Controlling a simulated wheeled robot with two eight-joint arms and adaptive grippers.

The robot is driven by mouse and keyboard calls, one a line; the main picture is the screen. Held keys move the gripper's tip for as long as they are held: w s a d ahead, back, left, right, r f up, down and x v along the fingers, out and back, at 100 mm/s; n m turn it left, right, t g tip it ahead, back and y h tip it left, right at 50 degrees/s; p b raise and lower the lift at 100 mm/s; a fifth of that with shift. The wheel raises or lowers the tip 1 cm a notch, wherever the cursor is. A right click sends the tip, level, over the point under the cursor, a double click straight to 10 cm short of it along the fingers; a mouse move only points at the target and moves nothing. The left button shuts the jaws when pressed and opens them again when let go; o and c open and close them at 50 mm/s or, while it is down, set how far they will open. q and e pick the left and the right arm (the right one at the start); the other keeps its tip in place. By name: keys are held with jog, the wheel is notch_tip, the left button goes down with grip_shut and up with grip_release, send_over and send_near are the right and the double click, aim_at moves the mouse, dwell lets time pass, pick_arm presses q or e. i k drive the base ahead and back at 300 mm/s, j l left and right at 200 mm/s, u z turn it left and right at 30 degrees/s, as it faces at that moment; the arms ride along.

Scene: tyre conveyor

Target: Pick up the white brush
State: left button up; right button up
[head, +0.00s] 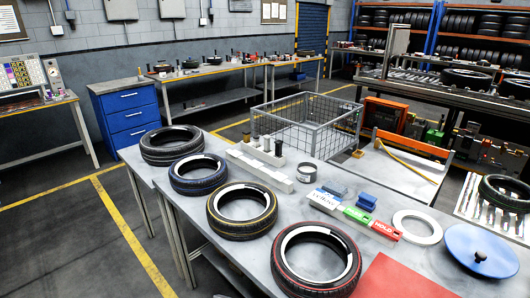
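A white block-like piece with lettering (323,201) lies on the grey worktable (225,160), right of the middle. It may be the white brush, but no bristles can be made out. A green piece (357,214) and a red piece (384,230) with white lettering lie in line with it, toward the lower right. Neither of my grippers is in view.
A wire basket (290,137) stands behind. A blue block (367,202), white ring (418,227) and blue lid (482,250) lie to the right.

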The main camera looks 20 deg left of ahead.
aim_at(267, 137)
jog(key=k+z, duration=0.15)
jog(key=z, duration=0.2)
jog(key=k+z, duration=0.15)
jog(key=z, duration=0.2)
jog(key=k+l+z, duration=0.15)
jog(key=z, duration=0.2)
jog(key=j+z, duration=0.1)
jog(key=j, duration=0.5)
jog(key=j+z, duration=0.1)
jog(key=j, duration=0.5)
jog(key=k+j+z, duration=0.1)
jog(key=j, duration=0.45)
jog(key=k+j+z, duration=0.1)
jog(key=j, duration=0.5)
